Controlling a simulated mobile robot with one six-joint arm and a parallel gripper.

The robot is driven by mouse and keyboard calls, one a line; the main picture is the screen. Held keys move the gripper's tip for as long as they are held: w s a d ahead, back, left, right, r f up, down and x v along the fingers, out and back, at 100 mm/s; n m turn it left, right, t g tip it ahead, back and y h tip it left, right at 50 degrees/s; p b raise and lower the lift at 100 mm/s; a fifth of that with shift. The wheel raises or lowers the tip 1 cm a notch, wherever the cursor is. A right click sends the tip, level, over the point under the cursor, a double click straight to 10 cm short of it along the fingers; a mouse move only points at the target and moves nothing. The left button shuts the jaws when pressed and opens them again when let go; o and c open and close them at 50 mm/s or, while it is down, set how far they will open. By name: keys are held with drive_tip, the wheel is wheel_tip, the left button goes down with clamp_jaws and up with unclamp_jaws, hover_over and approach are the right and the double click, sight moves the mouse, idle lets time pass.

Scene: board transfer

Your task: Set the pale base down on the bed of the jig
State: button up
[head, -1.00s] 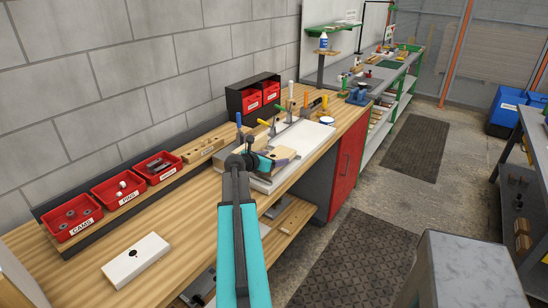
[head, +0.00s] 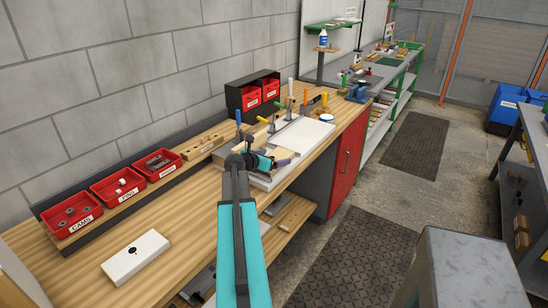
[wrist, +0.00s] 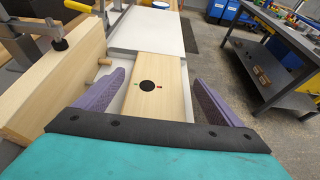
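The pale base, a light wooden board with a dark round hole and small green and red marks (wrist: 160,85), lies flat between my fingers in the wrist view. White surface shows beside it, so it appears to rest on the white bed of the jig (wrist: 152,30). My gripper (wrist: 160,78) has its purple fingers spread, one on each side of the board with visible gaps. The board's near end is hidden by my gripper. In the head view my gripper (head: 283,158) is low over the near part of the jig bed (head: 306,134).
An upright wooden panel with pegs (wrist: 50,80) stands close left of my gripper, by a clamp (wrist: 58,40). A white block with a dark hole (head: 136,257) lies on the bench. Red bins (head: 118,186) line the wall. Bench space between block and jig is clear.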

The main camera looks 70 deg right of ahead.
drive_tip(key=shift+r, duration=0.1)
drive_tip(key=shift+r, duration=0.55)
drive_tip(key=b+v, duration=0.2)
drive_tip(key=v, duration=1)
drive_tip(key=shift+f, duration=0.2)
